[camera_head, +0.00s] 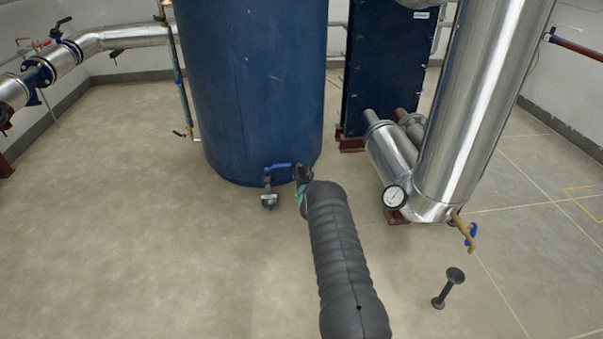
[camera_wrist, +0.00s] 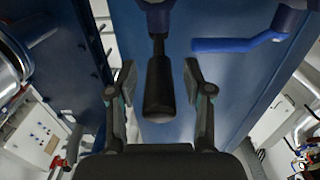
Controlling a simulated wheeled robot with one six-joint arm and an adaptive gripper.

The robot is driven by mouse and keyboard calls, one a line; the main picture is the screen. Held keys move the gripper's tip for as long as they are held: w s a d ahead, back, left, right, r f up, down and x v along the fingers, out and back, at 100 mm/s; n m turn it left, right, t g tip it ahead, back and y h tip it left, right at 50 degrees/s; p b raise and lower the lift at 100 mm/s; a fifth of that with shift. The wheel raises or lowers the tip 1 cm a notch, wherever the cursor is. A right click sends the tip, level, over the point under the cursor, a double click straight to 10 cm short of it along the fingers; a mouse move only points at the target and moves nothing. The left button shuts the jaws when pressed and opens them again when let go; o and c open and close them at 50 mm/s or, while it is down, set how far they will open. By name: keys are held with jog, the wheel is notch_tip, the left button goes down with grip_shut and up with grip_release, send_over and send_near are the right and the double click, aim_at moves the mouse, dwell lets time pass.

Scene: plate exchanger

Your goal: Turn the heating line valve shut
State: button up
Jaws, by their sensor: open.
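My gripper (camera_wrist: 160,80) is open in the wrist view, with one finger on each side of a black handle (camera_wrist: 158,88). The handle sits between the fingers, with visible gaps on both sides. A blue valve lever (camera_wrist: 235,44) is outside the fingers, to their right. In the head view, the blue lever (camera_head: 280,166) is on a valve low on the blue tank (camera_head: 262,90). My gripper (camera_head: 303,172) is just right of this lever, at the tank's lower edge, mostly hidden by my arm. I cannot tell from any label which valve is the heating line valve.
Silver insulated pipes (camera_head: 477,95) with a dial gauge (camera_head: 394,196) and another blue-handled valve (camera_head: 469,234) stand at the right. A short black floor post (camera_head: 448,288) is nearby. More silver piping (camera_head: 120,37) is at the left. The left floor is clear.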

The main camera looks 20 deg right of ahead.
jog(key=shift+w+d, duration=0.2)
jog(key=shift+w, duration=0.45)
